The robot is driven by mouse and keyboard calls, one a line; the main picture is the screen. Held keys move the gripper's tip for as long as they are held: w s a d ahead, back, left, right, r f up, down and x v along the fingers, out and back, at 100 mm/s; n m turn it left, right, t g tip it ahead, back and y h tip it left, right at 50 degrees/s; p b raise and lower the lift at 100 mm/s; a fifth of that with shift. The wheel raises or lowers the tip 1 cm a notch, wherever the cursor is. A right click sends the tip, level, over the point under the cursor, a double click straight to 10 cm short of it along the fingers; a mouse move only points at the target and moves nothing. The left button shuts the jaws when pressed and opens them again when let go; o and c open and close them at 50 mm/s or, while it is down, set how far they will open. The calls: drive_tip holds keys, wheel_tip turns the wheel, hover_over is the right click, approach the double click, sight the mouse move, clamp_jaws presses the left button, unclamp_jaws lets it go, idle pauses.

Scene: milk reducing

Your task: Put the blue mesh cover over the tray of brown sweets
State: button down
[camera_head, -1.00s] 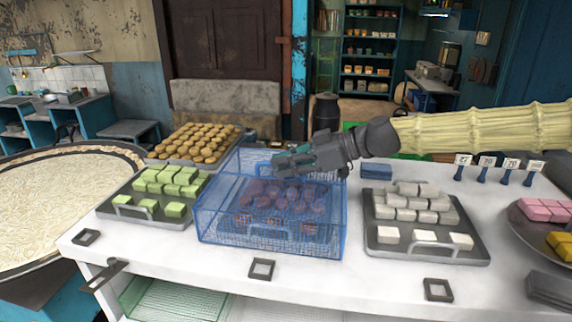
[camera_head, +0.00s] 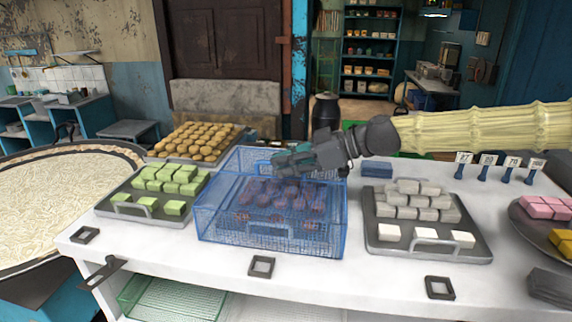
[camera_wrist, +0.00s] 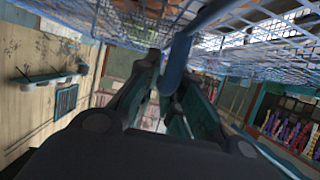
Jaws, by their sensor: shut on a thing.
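The blue mesh cover (camera_head: 215,222) is a box-shaped cage in the middle of the white counter. The brown sweets (camera_head: 280,196) show through its mesh, inside its outline; their tray is hard to make out. Whether the cover's lower edge rests on the counter all round cannot be told. My gripper (camera_head: 288,162) is at the cover's back, seen from the head camera. In the wrist view my gripper's fingers (camera_wrist: 178,95) are shut on a blue bar of the cover (camera_wrist: 174,68), with mesh spread above.
A tray of green sweets (camera_head: 128,210) stands close on the left and a tray of white sweets (camera_head: 480,250) on the right. A tray of round golden sweets (camera_head: 235,137) is behind left. A small blue box (camera_head: 376,170) lies behind right. Black square frames (camera_head: 262,267) line the front edge.

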drive_tip(key=c, duration=1.5)
unclamp_jaws()
drive_tip(key=shift+o, duration=0.2)
drive_tip(key=shift+d, duration=0.1)
